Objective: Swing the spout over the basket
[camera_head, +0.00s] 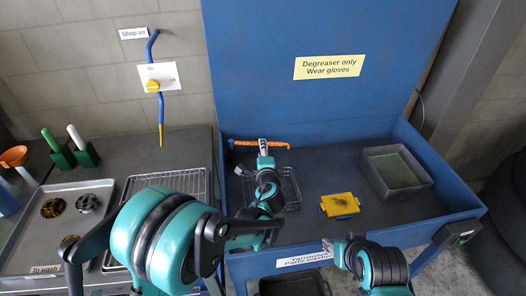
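The orange spout (243,143) runs sideways along the back wall inside the blue parts washer. The wire basket (291,190) sits on the washer floor at the left, partly hidden behind my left arm. My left gripper (262,144) reaches over the basket and its fingertips overlap the middle of the spout. The fingers are too small to tell whether they are shut on it. My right gripper (343,242) is low by the washer's front rim, right of the label, well apart from spout and basket; its finger opening is unclear.
A yellow brush or block (340,204) lies on the washer floor, with a grey tray (396,172) at the right. The raised blue lid (300,100) stands behind. A wire rack (185,181) and a parts tray (35,240) are on the left bench.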

